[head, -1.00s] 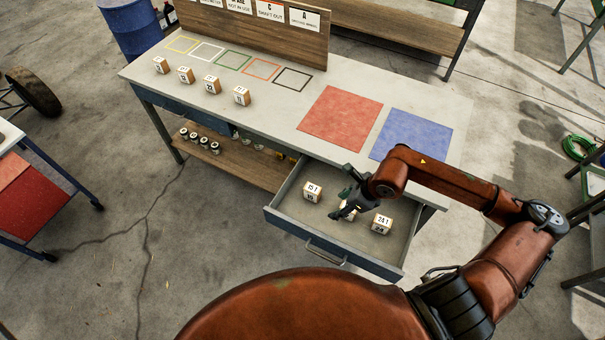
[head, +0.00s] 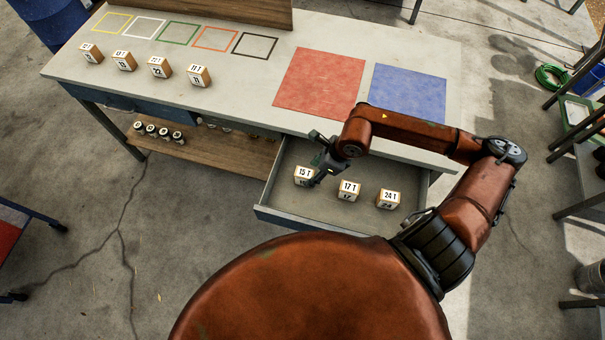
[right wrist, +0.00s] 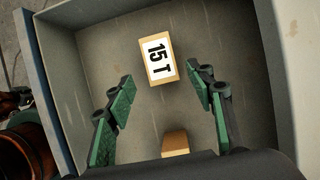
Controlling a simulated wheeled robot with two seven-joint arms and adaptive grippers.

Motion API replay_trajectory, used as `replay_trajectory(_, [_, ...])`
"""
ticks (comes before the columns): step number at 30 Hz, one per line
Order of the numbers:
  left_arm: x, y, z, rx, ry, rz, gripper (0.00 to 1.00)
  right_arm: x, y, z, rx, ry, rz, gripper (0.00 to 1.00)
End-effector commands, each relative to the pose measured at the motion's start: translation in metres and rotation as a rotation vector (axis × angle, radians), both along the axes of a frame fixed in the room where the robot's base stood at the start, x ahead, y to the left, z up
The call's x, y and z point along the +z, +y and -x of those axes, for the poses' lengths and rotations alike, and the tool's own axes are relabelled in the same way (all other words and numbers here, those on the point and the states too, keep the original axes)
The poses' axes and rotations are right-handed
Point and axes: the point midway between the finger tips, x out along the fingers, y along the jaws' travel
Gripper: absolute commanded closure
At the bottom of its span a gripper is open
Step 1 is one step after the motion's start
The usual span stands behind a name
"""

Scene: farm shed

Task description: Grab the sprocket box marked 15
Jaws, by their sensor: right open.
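The sprocket box marked 15 T (head: 303,174) stands at the left in the open drawer (head: 310,218), with the 17 T box (head: 349,190) and the 24 T box (head: 388,198) to its right. My right gripper (head: 314,160) is over the drawer at the 15 T box and overlaps its right edge in the head view. In the right wrist view, the 15 T box (right wrist: 158,59) lies ahead of the open, empty fingers (right wrist: 163,90), roughly between their lines. Part of another box (right wrist: 175,142) shows near the gripper base. My left gripper is out of view.
Several sprocket boxes (head: 158,67) stand on the bench top (head: 240,90) at left, below coloured outlines. A red mat (head: 320,80) and a blue mat (head: 408,92) lie above the drawer. Jars (head: 158,132) stand on the lower shelf. The drawer walls surround the gripper's area.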

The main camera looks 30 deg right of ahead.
Motion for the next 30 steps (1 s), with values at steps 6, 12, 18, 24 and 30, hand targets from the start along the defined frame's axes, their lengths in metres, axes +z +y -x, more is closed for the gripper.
replay_trajectory(6, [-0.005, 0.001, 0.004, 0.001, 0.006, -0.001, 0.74, -0.021, 0.009, -0.012, 0.006, -0.001, -0.003, 0.51])
replay_trajectory(12, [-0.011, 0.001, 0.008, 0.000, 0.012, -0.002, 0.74, -0.047, 0.015, -0.024, 0.005, 0.002, -0.003, 0.51])
replay_trajectory(18, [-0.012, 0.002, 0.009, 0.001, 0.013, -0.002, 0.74, -0.056, 0.017, -0.027, 0.004, -0.001, -0.001, 0.51])
replay_trajectory(24, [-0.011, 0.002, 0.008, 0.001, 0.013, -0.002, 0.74, -0.056, 0.016, -0.026, 0.003, 0.000, 0.000, 0.53])
replay_trajectory(30, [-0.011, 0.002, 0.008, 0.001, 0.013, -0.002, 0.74, -0.056, 0.016, -0.026, 0.002, -0.001, 0.001, 0.67])
